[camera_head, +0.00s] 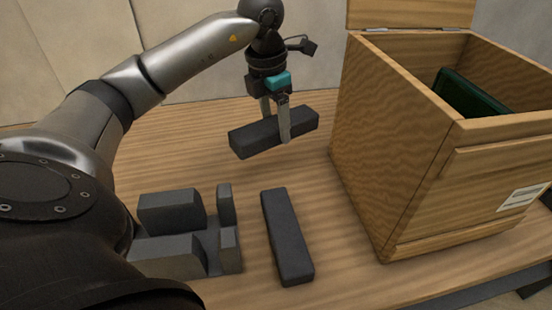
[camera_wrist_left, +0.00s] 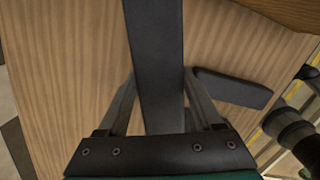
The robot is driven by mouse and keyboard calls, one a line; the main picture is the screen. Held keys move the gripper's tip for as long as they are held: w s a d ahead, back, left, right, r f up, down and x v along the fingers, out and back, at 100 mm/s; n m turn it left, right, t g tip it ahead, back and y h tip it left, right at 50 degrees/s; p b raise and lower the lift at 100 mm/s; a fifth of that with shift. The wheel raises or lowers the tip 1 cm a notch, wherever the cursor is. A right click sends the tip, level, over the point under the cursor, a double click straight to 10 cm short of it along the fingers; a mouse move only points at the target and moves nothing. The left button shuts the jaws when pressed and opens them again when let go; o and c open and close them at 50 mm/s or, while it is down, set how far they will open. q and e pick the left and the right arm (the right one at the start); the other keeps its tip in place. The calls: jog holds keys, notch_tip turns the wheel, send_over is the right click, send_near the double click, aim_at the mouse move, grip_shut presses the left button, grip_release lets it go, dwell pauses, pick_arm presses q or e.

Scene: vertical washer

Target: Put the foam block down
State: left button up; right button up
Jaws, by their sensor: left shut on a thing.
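My left gripper (camera_head: 276,138) is shut on a long dark grey foam block (camera_head: 245,139), with one finger on each side of it. The block is level and appears to be held just above the wooden table, left of the wooden box; I cannot tell the exact gap. In the left wrist view the held foam block (camera_wrist_left: 155,60) runs between the fingers of my left gripper (camera_wrist_left: 158,90). A second, similar dark block (camera_head: 287,235) lies on the table nearer to me. My right gripper is not in view.
An open wooden box (camera_head: 390,150) with a raised lid (camera_head: 410,13) stands at the right. A dark green object (camera_head: 470,95) is inside it. A grey foam piece with raised blocks (camera_head: 170,212) lies at the left front. Bare table (camera_head: 300,175) shows between these things.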

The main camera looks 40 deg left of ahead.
pick_arm(q)
jog(key=b, duration=0.2)
send_over(277, 173)
jog(key=f, duration=0.5)
jog(key=shift+s+a+f, duration=0.1)
jog(key=shift+s+f, duration=0.15)
jog(key=shift+f, duration=0.1)
jog(key=shift+f+b, duration=0.5)
jog(key=shift+f, duration=1.9)
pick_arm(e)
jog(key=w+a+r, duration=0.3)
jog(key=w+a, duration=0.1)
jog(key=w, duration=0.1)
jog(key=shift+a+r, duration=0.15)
pick_arm(q)
jog(key=shift+f, duration=0.1)
jog(key=o, duration=1.3)
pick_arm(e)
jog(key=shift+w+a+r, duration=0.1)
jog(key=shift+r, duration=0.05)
